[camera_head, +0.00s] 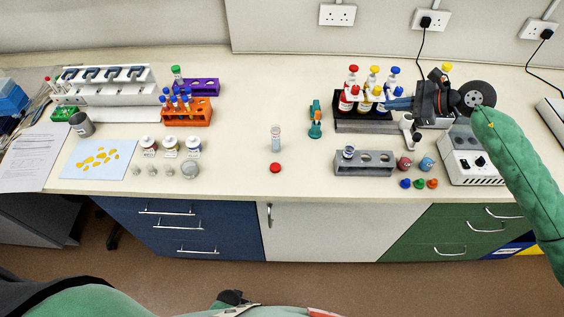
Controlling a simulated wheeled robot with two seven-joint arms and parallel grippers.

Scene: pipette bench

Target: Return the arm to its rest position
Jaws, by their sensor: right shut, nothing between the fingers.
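My right arm, in a green sleeve, comes in from the right edge and reaches over the back right of the bench. Its dark right gripper (388,104) points left, with its blue fingers shut and empty. The fingertips are in front of, or close to, the black rack (345,113) of bottles with red, yellow and blue caps; I cannot tell whether they touch. The wrist hides part of the equipment behind it. My left gripper does not show clearly; only green and dark parts of my own body are along the bottom edge.
A grey tube rack (377,168), a white instrument (466,160) and a small microscope-like stand (409,130) are near the right arm. A clear vial (275,139) and red cap (275,168) are mid-bench. An orange rack (187,116) is at left. The bench centre is mostly clear.

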